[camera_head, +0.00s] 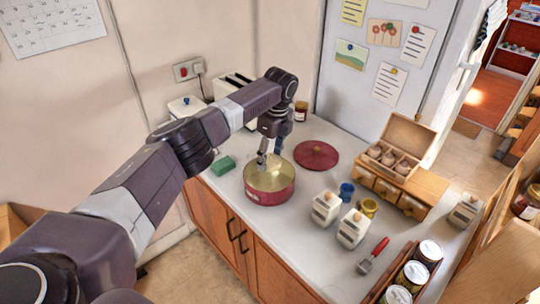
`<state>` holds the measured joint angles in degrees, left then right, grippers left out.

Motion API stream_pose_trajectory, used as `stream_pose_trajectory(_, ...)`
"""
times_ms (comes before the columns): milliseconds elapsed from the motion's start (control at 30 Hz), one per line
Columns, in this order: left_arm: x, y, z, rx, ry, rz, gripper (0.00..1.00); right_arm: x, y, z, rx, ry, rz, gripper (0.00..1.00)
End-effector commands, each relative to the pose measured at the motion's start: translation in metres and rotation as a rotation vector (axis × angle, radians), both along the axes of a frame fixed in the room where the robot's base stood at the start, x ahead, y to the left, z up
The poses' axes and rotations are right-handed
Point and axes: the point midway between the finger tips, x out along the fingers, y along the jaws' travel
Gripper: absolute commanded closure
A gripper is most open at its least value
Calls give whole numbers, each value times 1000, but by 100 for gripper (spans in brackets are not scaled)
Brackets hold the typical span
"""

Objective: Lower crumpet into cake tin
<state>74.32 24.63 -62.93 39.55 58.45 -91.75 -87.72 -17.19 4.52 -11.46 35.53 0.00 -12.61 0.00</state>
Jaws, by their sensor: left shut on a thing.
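The cake tin (270,193) is round and red with a pale golden inside, and stands open on the worktop. My left gripper (264,161) reaches down over the tin's back-left rim, its fingertips at the mouth of the tin. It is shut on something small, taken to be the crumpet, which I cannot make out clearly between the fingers. I cannot tell whether it touches the tin's floor. My right gripper is not in view.
A round dark red lid (317,155) lies behind the tin. A green sponge (223,166) lies to its left. White canisters (326,208), a blue cup (346,192) and a yellow cup (368,208) stand to its right. An open wooden box (408,135) stands farther right.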

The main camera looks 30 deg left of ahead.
Motion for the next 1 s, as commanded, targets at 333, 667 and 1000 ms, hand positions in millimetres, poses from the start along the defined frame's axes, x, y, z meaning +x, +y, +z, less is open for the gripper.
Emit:
stream_pose_trajectory(333,0,0,-20,0,1,0,72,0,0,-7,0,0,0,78)
stream_pose_trajectory(667,0,0,-36,1,1,0,72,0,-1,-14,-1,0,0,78)
stream_pose_trajectory(1000,0,0,-53,-1,0,0,72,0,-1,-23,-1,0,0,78)
